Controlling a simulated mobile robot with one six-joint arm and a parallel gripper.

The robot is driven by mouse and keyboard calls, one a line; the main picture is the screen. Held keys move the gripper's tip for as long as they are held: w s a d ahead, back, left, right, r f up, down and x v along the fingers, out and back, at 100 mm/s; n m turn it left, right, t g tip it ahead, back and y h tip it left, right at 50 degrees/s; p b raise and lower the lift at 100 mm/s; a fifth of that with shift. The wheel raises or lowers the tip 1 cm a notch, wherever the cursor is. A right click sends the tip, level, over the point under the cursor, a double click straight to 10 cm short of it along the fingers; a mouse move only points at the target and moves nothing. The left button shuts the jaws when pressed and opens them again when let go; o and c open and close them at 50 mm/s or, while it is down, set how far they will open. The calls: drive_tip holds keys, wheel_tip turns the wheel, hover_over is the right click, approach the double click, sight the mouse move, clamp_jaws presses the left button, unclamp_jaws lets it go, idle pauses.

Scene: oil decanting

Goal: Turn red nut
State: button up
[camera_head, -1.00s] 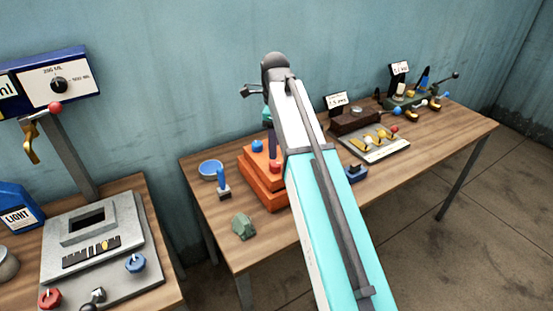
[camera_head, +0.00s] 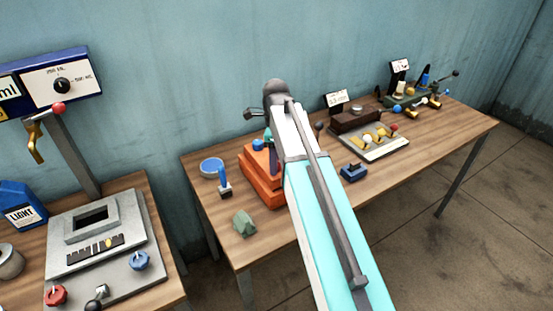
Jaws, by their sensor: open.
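My gripper (camera_head: 252,114) is small and dark at the far end of my arm. It is open and empty, in front of the wall above the back of the right table. Below it is an orange stepped block (camera_head: 262,178) with a blue knob (camera_head: 258,145) on top. The red piece seen earlier on this block is now hidden behind my arm. Another red knob (camera_head: 56,295) sits on the grey machine (camera_head: 145,225) on the left table, far from my gripper. I cannot tell which red part is the nut.
A blue bowl (camera_head: 211,167), a blue-handled tool (camera_head: 224,182) and a green rock (camera_head: 244,223) lie left of the block. A small blue item (camera_head: 354,172) lies right of my arm. The table's front right is clear.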

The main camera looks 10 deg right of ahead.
drive_tip(key=c, duration=1)
drive_tip(key=shift+c, duration=0.2)
drive_tip(key=shift+n, duration=0.4)
drive_tip(key=n, duration=0.4)
drive_tip(key=shift+p, duration=0.35)
drive_tip(key=n, duration=0.5)
drive_tip(key=shift+n, duration=0.3)
drive_tip(key=n+p, duration=0.1)
drive_tip(key=n, duration=1.2)
drive_tip(key=shift+w+n, duration=0.1)
drive_tip(key=shift+n, duration=0.2)
